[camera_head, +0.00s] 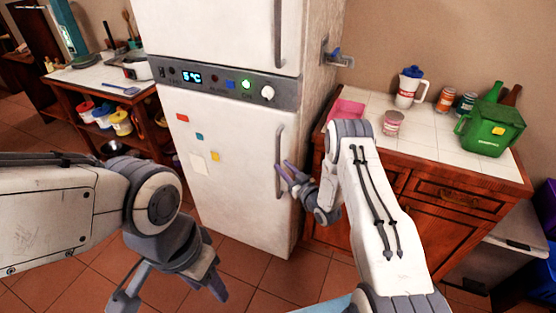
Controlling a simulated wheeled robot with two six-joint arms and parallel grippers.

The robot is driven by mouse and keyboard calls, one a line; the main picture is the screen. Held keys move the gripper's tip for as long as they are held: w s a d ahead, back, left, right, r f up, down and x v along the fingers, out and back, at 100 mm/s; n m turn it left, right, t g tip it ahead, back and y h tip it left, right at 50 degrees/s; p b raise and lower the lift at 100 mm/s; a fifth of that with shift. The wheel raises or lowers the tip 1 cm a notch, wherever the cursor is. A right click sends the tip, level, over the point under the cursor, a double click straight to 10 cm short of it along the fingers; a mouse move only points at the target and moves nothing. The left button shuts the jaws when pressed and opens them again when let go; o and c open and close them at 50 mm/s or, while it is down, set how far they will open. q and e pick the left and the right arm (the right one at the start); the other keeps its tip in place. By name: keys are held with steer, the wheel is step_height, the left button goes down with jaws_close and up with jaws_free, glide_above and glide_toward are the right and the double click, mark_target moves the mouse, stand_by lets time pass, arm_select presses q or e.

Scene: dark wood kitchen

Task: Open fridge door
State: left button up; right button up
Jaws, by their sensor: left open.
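The white fridge (228,185) stands in the middle of the view with its lower door shut. A vertical grey handle (279,145) runs down the right side of that door. My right gripper (284,167) is at the lower part of this handle, with its purple fingers overlapping it in the picture. I cannot tell whether the fingers are closed on the handle or only beside it. My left gripper (170,290) is open and empty, low in front of the fridge at the left, with its fingers pointing down.
A control strip (215,82) separates the fridge doors. To the right, a tiled counter (440,145) holds a pitcher (410,88), cans and a green bin (490,128). A wooden shelf unit (75,88) stands left. Tiled floor (255,265) shows before the fridge.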

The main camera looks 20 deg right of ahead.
mark_target(279, 163)
steer(key=shift+x, duration=2.05)
jaws_close()
